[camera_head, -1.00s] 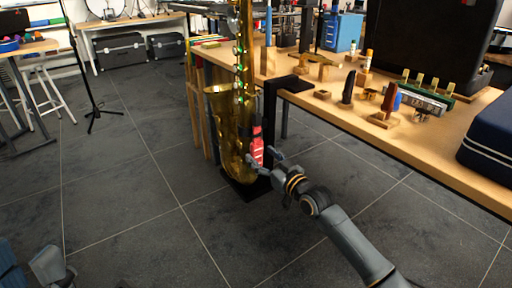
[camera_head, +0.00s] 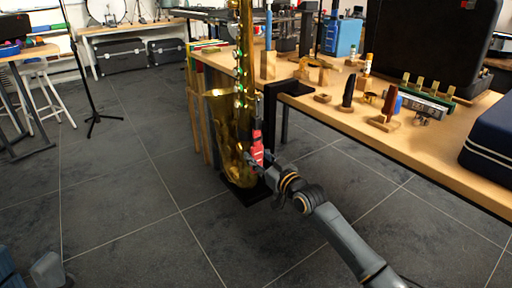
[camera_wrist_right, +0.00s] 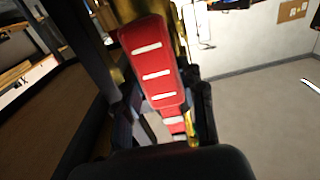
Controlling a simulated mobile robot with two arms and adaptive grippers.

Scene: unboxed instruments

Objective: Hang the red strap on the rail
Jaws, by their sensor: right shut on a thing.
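The red strap (camera_head: 257,146) hangs upright in front of the gold saxophone (camera_head: 228,130) in the head view. In the right wrist view the red strap (camera_wrist_right: 152,66), with several white bars, runs down between the fingers. My right gripper (camera_head: 262,165) is shut on its lower part; the right wrist view shows the fingers (camera_wrist_right: 165,110) on either side. My left gripper (camera_head: 48,268) shows only in part at the bottom left, and its jaws are unclear. I cannot pick out the rail with certainty.
The saxophone rises from a black base (camera_head: 248,192) beside the wooden table (camera_head: 395,132). The table holds several small stands, a black case (camera_head: 425,40) and a blue case (camera_head: 490,145). A black stand (camera_head: 92,100) stands at the left. The floor in front is clear.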

